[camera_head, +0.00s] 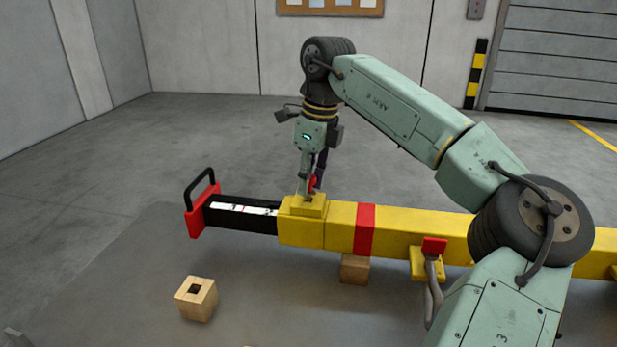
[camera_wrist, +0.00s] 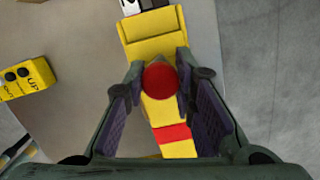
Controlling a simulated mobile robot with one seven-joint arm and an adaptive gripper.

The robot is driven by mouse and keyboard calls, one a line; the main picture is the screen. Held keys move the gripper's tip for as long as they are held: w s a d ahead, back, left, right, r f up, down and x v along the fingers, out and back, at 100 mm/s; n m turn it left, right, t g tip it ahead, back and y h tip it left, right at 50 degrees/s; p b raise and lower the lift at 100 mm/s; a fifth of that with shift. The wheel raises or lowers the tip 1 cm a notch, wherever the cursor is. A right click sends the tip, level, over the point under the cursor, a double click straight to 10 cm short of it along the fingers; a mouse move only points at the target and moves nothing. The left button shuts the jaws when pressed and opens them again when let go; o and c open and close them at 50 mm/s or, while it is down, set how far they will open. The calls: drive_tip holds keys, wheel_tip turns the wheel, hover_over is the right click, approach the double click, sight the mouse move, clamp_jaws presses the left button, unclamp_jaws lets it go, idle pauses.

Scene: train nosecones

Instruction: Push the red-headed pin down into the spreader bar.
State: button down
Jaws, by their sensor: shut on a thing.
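The yellow spreader bar (camera_head: 343,224) lies across the scene with a red band (camera_head: 364,230). A black inner bar (camera_head: 240,214) with a white marked strip and a red end with a black handle sticks out of its left end. The red-headed pin (camera_head: 312,183) is at the raised yellow collar near that end; its round red head (camera_wrist: 161,83) shows between my fingers in the wrist view. My gripper (camera_head: 310,186) points down above the collar, shut on the pin. The head hides the shaft in the wrist view, so I cannot tell how deep it sits.
A wooden block with a square hole (camera_head: 196,299) stands on the mat at front left. Another wooden block (camera_head: 355,268) is under the bar. A yellow control box (camera_wrist: 27,78) marked UP lies left in the wrist view. A hook-like grey part (camera_head: 432,285) hangs at the bar's front.

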drive_tip(key=shift+f+b, duration=0.35)
drive_tip(key=shift+f, duration=0.4)
drive_tip(key=c, duration=1.2)
unclamp_jaws()
drive_tip(key=shift+c, duration=0.2)
drive_tip(key=shift+r, duration=0.1)
wheel_tip(320, 180, up, 12)
drive_tip(key=d, duration=0.1)
drive_tip(key=shift+s+d, duration=0.3)
drive_tip(key=shift+s, duration=0.15)
